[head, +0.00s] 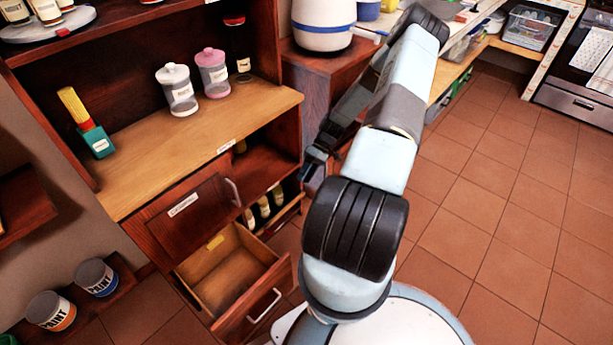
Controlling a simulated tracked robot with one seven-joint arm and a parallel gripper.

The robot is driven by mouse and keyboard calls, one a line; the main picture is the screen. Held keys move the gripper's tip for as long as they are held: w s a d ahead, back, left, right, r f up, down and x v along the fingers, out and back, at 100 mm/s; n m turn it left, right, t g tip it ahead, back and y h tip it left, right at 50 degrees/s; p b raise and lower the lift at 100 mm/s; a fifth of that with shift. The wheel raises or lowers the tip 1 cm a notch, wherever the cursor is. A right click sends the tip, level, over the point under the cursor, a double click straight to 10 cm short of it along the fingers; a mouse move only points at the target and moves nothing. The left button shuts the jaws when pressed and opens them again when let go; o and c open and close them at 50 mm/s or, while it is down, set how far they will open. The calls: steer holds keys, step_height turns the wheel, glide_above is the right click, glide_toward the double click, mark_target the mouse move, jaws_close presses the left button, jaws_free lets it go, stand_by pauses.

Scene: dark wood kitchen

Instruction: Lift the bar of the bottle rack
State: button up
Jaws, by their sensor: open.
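The bottle rack shows low in the dark wood cabinet, right of the drawers, with several small bottles (264,206) standing in it. A pale bar (284,214) runs slantwise along the front of the rack, low across the bottles. My gripper (308,172) is open and seems empty, to the upper right of the rack near the cabinet's right side. It is apart from the bar in the picture. The exact gap between the fingers is small and dark. My forearm and wrist hide what lies behind them.
An open, empty drawer (224,268) juts out at the lower left of the rack, with its handle facing out. A shut drawer (184,212) is above it. Jars (179,92) stand on the counter (150,150). The tiled floor (480,200) at right is clear.

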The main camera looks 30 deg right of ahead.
steer(key=shift+s+a+r, duration=0.1)
steer(key=shift+s+r, duration=0.1)
steer(key=shift+s, duration=0.25)
steer(key=shift+r, duration=0.1)
steer(key=a+r+h, duration=0.3)
steer(key=r, duration=0.9)
steer(key=a+r+t+h, duration=0.1)
steer(key=a+r+h, duration=0.15)
steer(key=r, duration=1.05)
steer(key=a+r+h, duration=0.2)
steer(key=r+h, duration=0.1)
steer(key=r, duration=0.9)
steer(key=s+a+r+m+t, duration=0.1)
steer(key=s+a+r+t, duration=0.2)
steer(key=s+a+r, duration=0.3)
steer(key=s+a+r+m+t, duration=0.2)
steer(key=s+a+r+t, duration=0.2)
steer(key=s+r, duration=0.9)
steer(key=shift+s+a+r+h, duration=0.35)
steer(key=shift+s+a, duration=0.15)
steer(key=shift+a, duration=0.45)
